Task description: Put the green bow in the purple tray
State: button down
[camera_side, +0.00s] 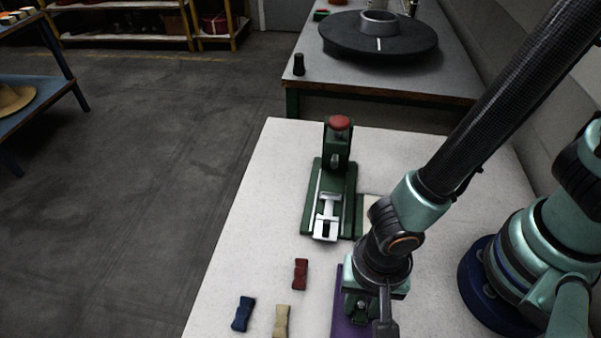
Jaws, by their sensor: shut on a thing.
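My gripper (364,305) points down over the purple tray (339,322) at the bottom of the picture. It is shut on the green bow (358,309), a small dark green shape partly hidden by the fingers. The tray shows as a purple strip to the left of and below the gripper. The gripper covers much of it, and the picture's lower edge cuts it off. I cannot tell whether the bow touches the tray floor.
A red bow (300,273), a blue bow (243,314) and a cream bow (282,321) lie on the white table (255,220) left of the tray. A green press (336,185) with a red knob stands behind. The table's left side is mostly clear.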

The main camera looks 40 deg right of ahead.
aim_at(360, 309)
jog(key=shift+f, duration=0.15)
jog(key=c, duration=0.6)
grip_release()
notch_tip(360, 309, up, 12)
jog(key=w+d+r+n+t, duration=0.2)
jog(key=w+d+r+n, duration=0.1)
jog(key=d, duration=0.5)
jog(key=w+d+r+n+t, duration=0.1)
jog(key=w+d+r+n, duration=0.2)
jog(key=w+d+r, duration=0.2)
jog(key=w+d+r+n+t, duration=0.2)
jog(key=w+d, duration=0.5)
jog(key=d, duration=0.4)
notch_tip(360, 309, up, 2)
jog(key=shift+w+r+n+t, duration=0.15)
jog(key=shift+w+n+t, duration=0.15)
jog(key=shift+n, duration=0.2)
jog(key=shift+a, duration=0.1)
